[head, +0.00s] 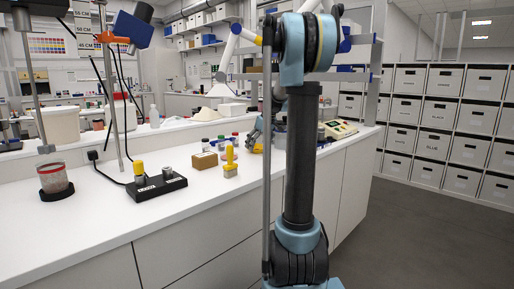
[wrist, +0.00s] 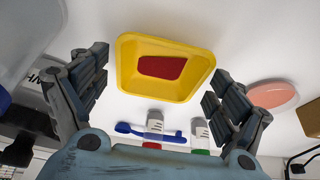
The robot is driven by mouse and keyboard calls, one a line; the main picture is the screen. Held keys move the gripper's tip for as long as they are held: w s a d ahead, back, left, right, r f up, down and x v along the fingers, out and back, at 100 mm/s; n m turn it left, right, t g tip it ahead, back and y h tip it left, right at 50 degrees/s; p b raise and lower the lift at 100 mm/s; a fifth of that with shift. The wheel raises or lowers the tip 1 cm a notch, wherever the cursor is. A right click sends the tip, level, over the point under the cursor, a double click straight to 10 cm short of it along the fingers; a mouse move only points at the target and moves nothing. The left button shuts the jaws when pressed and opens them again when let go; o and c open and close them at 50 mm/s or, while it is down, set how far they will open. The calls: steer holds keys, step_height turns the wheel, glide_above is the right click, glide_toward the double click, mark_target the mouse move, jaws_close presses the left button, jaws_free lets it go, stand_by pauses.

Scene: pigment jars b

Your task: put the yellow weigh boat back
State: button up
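In the wrist view the yellow weigh boat (wrist: 128,80) lies on the white surface with a red patch of pigment (wrist: 162,67) in it. My gripper (wrist: 160,68) is open, with one finger on each side of the boat in the picture and a visible gap to both. Nothing is held. In the head view my gripper (head: 257,133) is over the bench, partly hidden behind my own arm. A small yellow bit (head: 257,149) beneath it may be the boat, but it is too small to be sure.
In the wrist view a blue-handled tool (wrist: 150,133), labelled jars (wrist: 155,121) and a pink disc (wrist: 273,94) are close by. In the head view a brown block (head: 205,161), a yellow-handled tool (head: 230,155) and a black holder (head: 158,187) stand on the bench.

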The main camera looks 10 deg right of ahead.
steer(key=shift+r, duration=0.1)
steer(key=v, duration=1.2)
steer(key=shift+a, duration=0.1)
